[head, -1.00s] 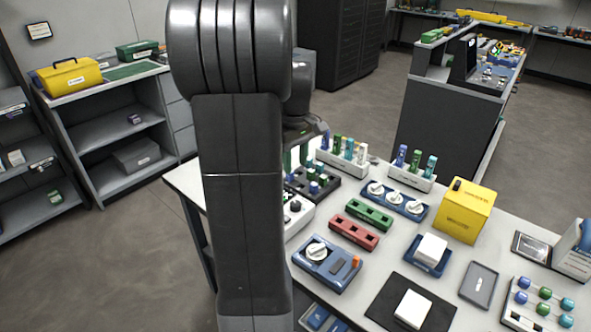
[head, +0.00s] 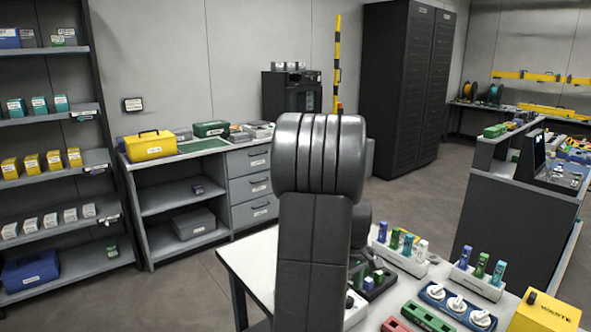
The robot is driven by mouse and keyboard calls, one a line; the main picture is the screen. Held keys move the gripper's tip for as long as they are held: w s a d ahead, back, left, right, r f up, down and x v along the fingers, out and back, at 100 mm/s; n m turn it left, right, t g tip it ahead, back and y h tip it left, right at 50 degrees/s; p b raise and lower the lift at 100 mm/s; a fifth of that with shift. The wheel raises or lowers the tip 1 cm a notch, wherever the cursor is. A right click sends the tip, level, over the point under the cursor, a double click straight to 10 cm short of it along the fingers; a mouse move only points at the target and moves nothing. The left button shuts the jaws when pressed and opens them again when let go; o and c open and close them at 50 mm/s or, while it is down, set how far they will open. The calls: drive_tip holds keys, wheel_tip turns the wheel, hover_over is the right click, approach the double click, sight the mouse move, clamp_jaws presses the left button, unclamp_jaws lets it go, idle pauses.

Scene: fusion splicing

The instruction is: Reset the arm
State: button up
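My arm (head: 314,235) stands upright in the middle of the head view, its dark grey rounded joint at the top. It covers part of the white worktable (head: 262,262). My gripper is not visible; it is hidden behind the arm or out of frame. No object in a grasp can be seen.
On the table's right are racks with coloured pieces (head: 402,258) (head: 478,278), a blue tray with white dials (head: 457,306), green (head: 428,318) and red blocks, and a yellow waste box (head: 545,314). Shelves (head: 50,165), a cabinet bench (head: 190,222) and dark racks (head: 408,90) stand behind.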

wheel_tip(320, 180, down, 4)
drive_tip(key=shift+r, duration=0.1)
drive_tip(key=shift+r, duration=0.1)
idle(0.3)
